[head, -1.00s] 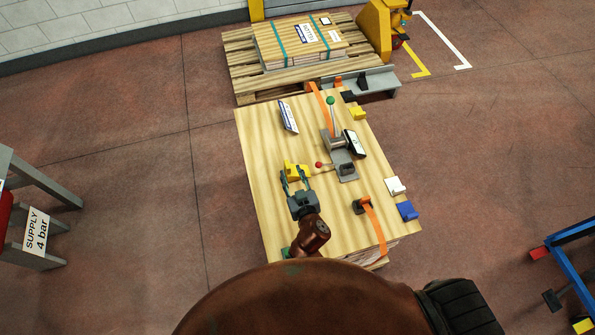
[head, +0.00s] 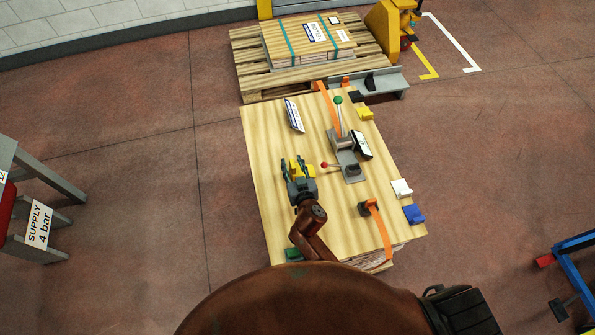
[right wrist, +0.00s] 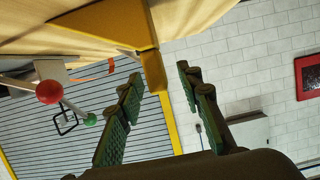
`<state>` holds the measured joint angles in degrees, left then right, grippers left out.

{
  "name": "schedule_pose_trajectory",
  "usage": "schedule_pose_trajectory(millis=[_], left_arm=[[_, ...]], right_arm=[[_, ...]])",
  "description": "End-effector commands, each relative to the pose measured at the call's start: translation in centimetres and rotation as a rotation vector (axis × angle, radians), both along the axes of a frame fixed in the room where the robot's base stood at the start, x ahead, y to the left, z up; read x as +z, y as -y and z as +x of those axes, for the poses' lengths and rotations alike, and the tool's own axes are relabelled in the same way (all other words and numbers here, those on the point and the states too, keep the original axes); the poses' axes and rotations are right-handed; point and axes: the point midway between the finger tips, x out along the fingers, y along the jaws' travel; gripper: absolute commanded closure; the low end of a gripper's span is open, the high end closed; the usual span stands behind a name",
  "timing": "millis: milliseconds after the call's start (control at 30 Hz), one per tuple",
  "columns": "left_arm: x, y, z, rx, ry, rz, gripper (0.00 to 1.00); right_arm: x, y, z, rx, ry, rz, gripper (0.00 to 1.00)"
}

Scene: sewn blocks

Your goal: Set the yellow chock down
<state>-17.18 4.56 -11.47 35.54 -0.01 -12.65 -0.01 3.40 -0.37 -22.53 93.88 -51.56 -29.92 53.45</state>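The yellow chock (head: 309,171) rests on the wooden table top, left of the lever with the red knob. It also shows large at the top of the right wrist view (right wrist: 105,32), against the wood. My right gripper (head: 294,160) is over the chock's left part in the head view and hides some of it. Its two fingers are apart (right wrist: 160,78) with a gap between them, and they do not clamp the chock. Whether one finger still touches it I cannot tell. My left gripper is not in view.
The red-knobbed lever (head: 324,165) and a grey fixture (head: 351,172) stand just right of the chock. A label stand (head: 293,115) is behind. White (head: 401,188) and blue (head: 414,214) blocks lie at the right edge.

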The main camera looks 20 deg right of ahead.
Motion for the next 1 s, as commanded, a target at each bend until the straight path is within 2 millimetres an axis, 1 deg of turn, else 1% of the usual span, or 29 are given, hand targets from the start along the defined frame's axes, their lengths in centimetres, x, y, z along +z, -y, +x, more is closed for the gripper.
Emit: schedule_pose_trajectory(millis=[100, 600, 1000], left_arm=[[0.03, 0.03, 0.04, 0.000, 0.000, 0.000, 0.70], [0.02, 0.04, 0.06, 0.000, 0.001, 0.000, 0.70], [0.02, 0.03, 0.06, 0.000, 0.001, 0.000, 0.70]], right_arm=[[0.05, 0.02, -0.02, 0.000, 0.000, 0.000, 0.67], [0.06, -0.01, -0.05, 0.000, 0.000, 0.000, 1.00], [0.05, -0.02, -0.05, 0.000, 0.000, 0.000, 1.00]])
